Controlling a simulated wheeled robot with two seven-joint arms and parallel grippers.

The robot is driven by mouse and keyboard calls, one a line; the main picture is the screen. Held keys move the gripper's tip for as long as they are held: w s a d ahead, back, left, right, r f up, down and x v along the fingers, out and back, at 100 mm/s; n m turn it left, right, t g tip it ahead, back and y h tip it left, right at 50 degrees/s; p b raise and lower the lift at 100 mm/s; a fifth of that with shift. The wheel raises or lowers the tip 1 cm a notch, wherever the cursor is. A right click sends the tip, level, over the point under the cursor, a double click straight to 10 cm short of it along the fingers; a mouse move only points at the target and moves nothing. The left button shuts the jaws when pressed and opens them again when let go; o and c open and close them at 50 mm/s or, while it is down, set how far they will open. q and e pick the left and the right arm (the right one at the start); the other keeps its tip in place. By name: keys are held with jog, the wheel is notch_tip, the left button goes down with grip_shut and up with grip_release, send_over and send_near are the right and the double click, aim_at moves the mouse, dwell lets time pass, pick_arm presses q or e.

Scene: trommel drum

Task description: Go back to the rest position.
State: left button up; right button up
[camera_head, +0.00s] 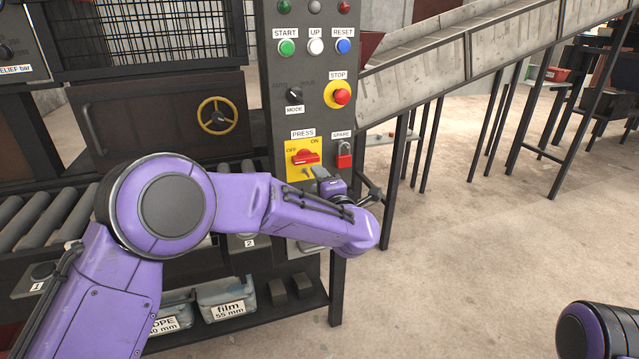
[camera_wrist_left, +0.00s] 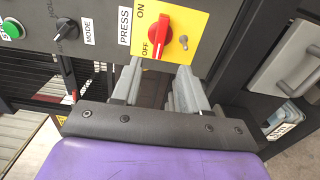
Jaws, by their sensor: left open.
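My left arm reaches across from the left to the black control panel. My left gripper (camera_head: 316,172) is open just below the press switch (camera_head: 306,157), a red handle on a yellow plate marked OFF and ON. In the left wrist view, its two grey fingers (camera_wrist_left: 158,68) stand apart with nothing between them. The switch's red handle (camera_wrist_left: 153,30) is just beyond the fingertips there. My right gripper is out of view; only a purple part of the right arm shows at the bottom right.
The panel also carries a red stop button (camera_head: 342,96), a mode knob (camera_head: 294,93), start, up and reset buttons, and a red padlock (camera_head: 344,155). A roller conveyor (camera_head: 45,217) and bins (camera_head: 223,297) lie under the left arm. Open floor (camera_head: 450,260) lies to the right.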

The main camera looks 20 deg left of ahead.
pick_arm(q)
jog(key=shift+s+d, duration=0.2)
jog(key=shift+s, duration=0.1)
jog(key=s+a+f+m+g+h+p, duration=0.2)
jog(key=s+a+f+m+h+p, duration=0.15)
jog(key=s+f+m, duration=0.75)
jog(key=s+a+f+m+g+h+p, duration=0.2)
jog(key=s+f+m+h, duration=0.35)
jog(key=f, duration=0.85)
jog(key=s+a+f+g+p, duration=0.1)
jog(key=s+a+g+p, duration=0.1)
jog(key=s, duration=0.8)
jog(key=s+a+f+m+g+y+p, duration=0.1)
jog(key=s+a+f+g+p, duration=0.1)
jog(key=s, duration=0.7)
jog(key=s+a+f+g+y+p, duration=0.1)
jog(key=s+a+f+g, duration=0.1)
jog(key=s, duration=0.8)
jog(key=shift+s+a+m+g+p, duration=0.4)
jog(key=shift+a+g, duration=0.5)
jog(key=shift+a, duration=0.15)
